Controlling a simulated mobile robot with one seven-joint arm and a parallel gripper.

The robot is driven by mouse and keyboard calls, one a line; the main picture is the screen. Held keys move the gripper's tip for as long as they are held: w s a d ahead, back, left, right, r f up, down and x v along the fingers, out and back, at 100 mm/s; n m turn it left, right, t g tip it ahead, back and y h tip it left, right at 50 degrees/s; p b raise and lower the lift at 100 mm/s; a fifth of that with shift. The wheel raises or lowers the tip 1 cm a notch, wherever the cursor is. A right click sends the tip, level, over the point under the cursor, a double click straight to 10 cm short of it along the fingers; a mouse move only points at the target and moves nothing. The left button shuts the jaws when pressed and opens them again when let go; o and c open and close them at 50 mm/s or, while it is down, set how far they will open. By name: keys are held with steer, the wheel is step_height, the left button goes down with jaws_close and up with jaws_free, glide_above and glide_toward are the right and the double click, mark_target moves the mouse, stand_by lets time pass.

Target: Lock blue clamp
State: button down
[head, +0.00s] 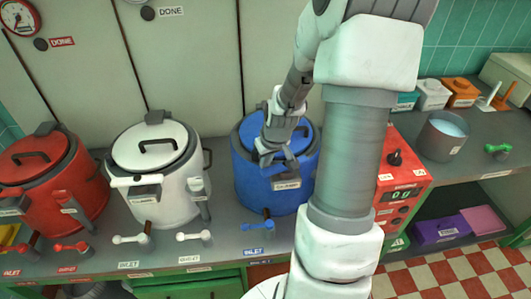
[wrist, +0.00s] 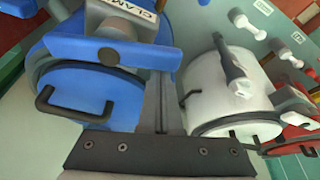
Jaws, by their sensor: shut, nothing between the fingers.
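The blue kettle (head: 250,185) stands on the counter with its blue lid on; its lid (wrist: 75,90) also shows in the wrist view. The blue clamp (wrist: 105,50) is a blue bar with a label reading "CLAM…" at the kettle's front rim. In the head view only its labelled plate (head: 287,184) shows clearly. My gripper (head: 273,158) is shut and empty, over the front of the lid, close to the clamp. I cannot tell whether it touches the clamp. My forearm hides the kettle's right side.
A white kettle (head: 165,175) and a red kettle (head: 55,180) stand to the left. Small levers, including a blue inlet lever (head: 258,224), line the counter's front. A red control box (head: 400,180) and a grey pot (head: 442,138) stand to the right.

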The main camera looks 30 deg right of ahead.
mark_target(277, 173)
steer(key=n+p, duration=0.1)
steer(key=s+n+p, duration=0.1)
steer(key=p, duration=0.1)
steer(key=s+n+y+p, duration=0.1)
steer(key=shift+a+r+n, duration=0.3)
steer(key=shift+n, duration=0.1)
steer(key=s+n+p, duration=0.1)
steer(key=p, duration=0.1)
steer(key=s+n+y+p, duration=0.1)
steer(key=n+p, duration=0.1)
steer(key=shift+n+g+p, duration=0.3)
steer(key=shift+p, duration=0.1)
steer(key=n+p, duration=0.1)
steer(key=p, duration=0.1)
steer(key=s+n+y+p, duration=0.1)
steer(key=n, duration=0.1)
steer(key=shift+s+d+n+g+p, duration=0.3)
steer(key=shift+g+p, duration=0.1)
steer(key=shift+s+d+f+n+y+p, duration=0.15)
steer(key=shift+s+d+n+p, duration=0.15)
steer(key=shift+n+p, duration=0.3)
steer(key=shift+s+d+f+n+y+p, duration=0.1)
steer(key=shift+s+d+n+y+p, duration=0.1)
steer(key=shift+s+n+p, duration=0.3)
steer(key=shift+d, duration=0.15)
steer(key=shift+w+r, duration=0.1)
